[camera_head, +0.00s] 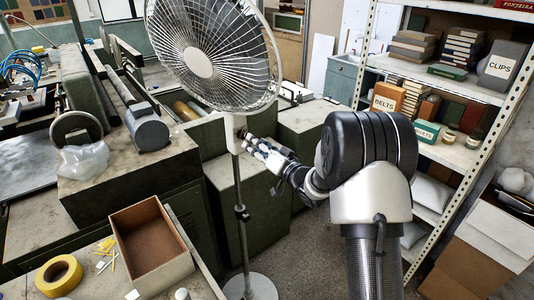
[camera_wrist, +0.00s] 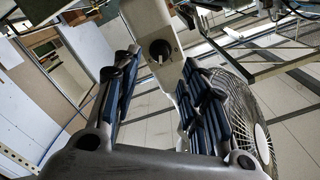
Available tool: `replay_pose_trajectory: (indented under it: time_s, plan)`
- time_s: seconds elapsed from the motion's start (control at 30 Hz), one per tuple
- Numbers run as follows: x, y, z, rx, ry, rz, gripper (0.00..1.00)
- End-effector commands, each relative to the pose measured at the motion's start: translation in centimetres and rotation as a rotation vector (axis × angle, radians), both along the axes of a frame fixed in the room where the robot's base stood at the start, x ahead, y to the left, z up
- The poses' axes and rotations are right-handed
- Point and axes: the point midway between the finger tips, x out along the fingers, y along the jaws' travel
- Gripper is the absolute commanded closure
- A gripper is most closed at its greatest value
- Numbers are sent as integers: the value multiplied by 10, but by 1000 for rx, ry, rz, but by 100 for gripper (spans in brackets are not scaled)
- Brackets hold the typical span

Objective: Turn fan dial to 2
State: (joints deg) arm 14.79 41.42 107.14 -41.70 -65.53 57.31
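A white standing fan (camera_head: 198,58) with a wire grille fills the upper middle of the head view. Its white control housing (camera_head: 234,124) sits on the pole below the grille. In the wrist view, the dark round dial (camera_wrist: 160,49) is on the end of the pale housing (camera_wrist: 150,20), with the fan's grille (camera_wrist: 248,110) at the right. My gripper (camera_head: 254,143) is beside the housing, on its right. In the wrist view, my gripper (camera_wrist: 160,66) is open, its fingers apart on either side of the dial and not visibly touching it. The dial's number marks cannot be read.
A metal shelf (camera_head: 430,152) with books and boxes stands at the right. Green cabinets (camera_head: 245,185) are behind the fan's pole. A brown open box (camera_head: 148,240) and yellow tape (camera_head: 59,276) are on the front-left bench. The fan's round base (camera_head: 250,288) stands on the floor.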

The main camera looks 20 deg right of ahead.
Motion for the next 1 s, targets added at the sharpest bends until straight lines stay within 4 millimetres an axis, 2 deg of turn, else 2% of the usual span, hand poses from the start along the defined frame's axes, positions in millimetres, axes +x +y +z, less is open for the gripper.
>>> replay_pose_trajectory:
  time_s: [0.1,0.33,0.77,0.87,1.0]
  plan:
    - [-24,-11,0,0,2,-4,60]
    - [-52,-22,0,0,0,-1,60]
    - [-58,-24,1,-3,-1,-2,60]
    - [-57,-25,5,-38,9,-23,60]
    - [-61,-30,18,-171,60,-105,60]
